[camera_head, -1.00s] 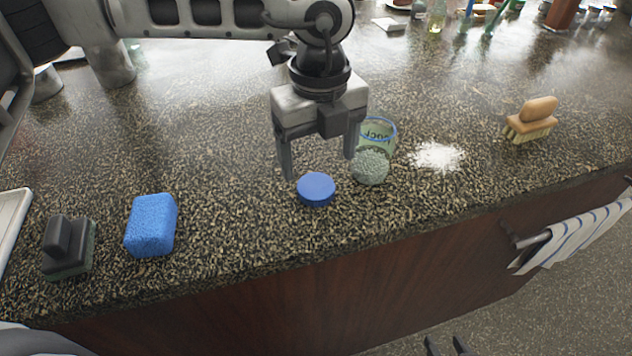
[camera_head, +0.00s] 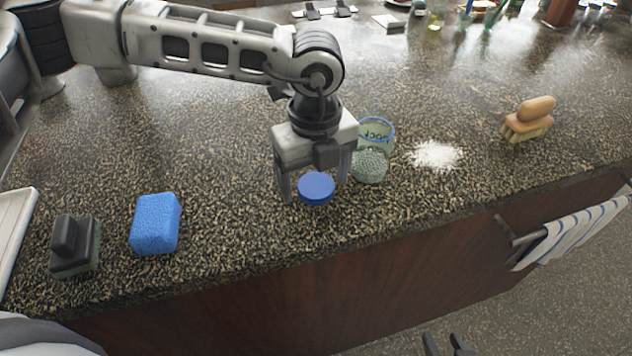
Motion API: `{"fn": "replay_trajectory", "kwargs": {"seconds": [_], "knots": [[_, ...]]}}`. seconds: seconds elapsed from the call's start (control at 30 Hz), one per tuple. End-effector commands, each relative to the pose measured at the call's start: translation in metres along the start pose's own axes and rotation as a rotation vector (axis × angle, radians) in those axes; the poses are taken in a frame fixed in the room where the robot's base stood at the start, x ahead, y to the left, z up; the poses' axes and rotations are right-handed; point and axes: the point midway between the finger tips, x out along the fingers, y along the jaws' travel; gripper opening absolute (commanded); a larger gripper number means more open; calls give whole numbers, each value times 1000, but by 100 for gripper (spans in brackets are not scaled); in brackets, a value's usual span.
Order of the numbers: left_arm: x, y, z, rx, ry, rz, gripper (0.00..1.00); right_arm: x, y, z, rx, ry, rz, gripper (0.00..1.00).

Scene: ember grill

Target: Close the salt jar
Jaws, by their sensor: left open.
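The salt jar (camera_head: 371,165) is clear, with a blue rim, a partly visible label and coarse pale grains in its lower part. It stands upright and uncovered on the counter. The round blue lid (camera_head: 317,188) is separate, just left of the jar and nearer the front edge. My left gripper (camera_head: 315,188) points down with its fingers open on either side of the lid; I cannot tell if they touch it. Its right finger is close to the jar. Only the dark fingertips of my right gripper (camera_head: 446,346) show at the bottom edge, apart and empty.
A white salt pile (camera_head: 437,155) lies right of the jar, and a wooden brush (camera_head: 529,119) farther right. A blue sponge (camera_head: 155,223) and a dark scrubber (camera_head: 74,246) sit at left. A striped towel (camera_head: 575,235) hangs in front. The counter before the lid is clear.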

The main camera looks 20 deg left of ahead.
Motion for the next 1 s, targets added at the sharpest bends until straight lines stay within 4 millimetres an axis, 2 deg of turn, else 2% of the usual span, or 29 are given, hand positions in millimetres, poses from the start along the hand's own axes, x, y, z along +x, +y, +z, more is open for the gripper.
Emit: {"fn": "replay_trajectory", "kwargs": {"seconds": [0.1, 0.13, 0.27, 0.3, 0.73, 0.87, 1.0], "knots": [[0, 0, 0, 0, 0, 0, 78, 0, 0, 1, 0, -1, 1, 36], [0, 0, 0, 0, 0, 0, 73, 0, 0, 1, 0, -2, 1, 36], [0, 0, 0, 0, 0, 0, 37, 0, 1, 1, -2, -2, 1, 36], [0, 0, 0, 0, 0, 0, 32, 0, 1, 1, -3, -3, 1, 36], [-4, 0, 0, 0, -1, -1, 31, 0, 2, 1, -9, -3, 0, 36], [-14, -1, 0, 0, 0, -2, 31, 0, 2, 1, -8, 0, 0, 36], [-35, -1, -4, 4, -1, -3, 31, 2, 2, 3, -8, 1, 0, 36]]}}
